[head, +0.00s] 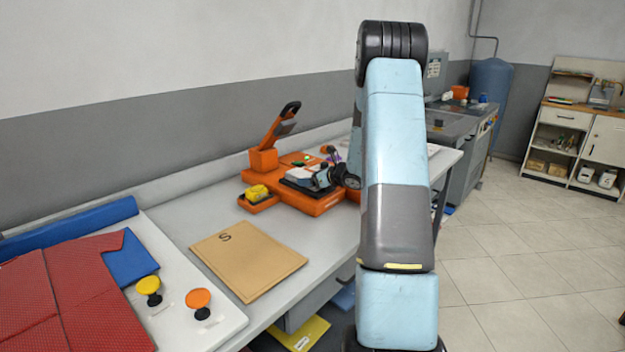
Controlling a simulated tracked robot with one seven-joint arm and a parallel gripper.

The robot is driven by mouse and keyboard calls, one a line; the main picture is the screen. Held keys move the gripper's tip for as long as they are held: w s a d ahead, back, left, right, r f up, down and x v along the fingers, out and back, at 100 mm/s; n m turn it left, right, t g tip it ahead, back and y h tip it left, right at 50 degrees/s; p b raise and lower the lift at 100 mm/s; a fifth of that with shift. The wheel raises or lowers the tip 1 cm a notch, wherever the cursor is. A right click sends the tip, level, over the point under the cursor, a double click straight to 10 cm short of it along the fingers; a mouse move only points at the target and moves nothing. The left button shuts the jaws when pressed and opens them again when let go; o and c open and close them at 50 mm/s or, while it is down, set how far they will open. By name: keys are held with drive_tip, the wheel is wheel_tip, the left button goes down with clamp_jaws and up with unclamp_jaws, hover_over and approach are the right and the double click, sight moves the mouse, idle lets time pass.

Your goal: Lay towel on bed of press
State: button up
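An orange press (318,207) stands on the long bench, its handle arm (276,134) raised at the back left. Its dark, low bed (292,184) lies in front of the hinge. A small whitish patch (300,172) shows over the bed; it may be the towel, but it is too small to be sure. My gripper (316,180) reaches in from the right, low over the bed beside this patch. Its fingers are too small to tell whether they are open or touching anything. My arm hides the press's right side.
A tan board marked S (246,258) lies on the bench before the press. A yellow item (257,191) sits in the press's side tray. Red cloth (85,285) covers a white board with yellow (149,285) and orange (198,298) knobs. Floor at right is clear.

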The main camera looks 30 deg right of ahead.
drive_tip(key=o, duration=1)
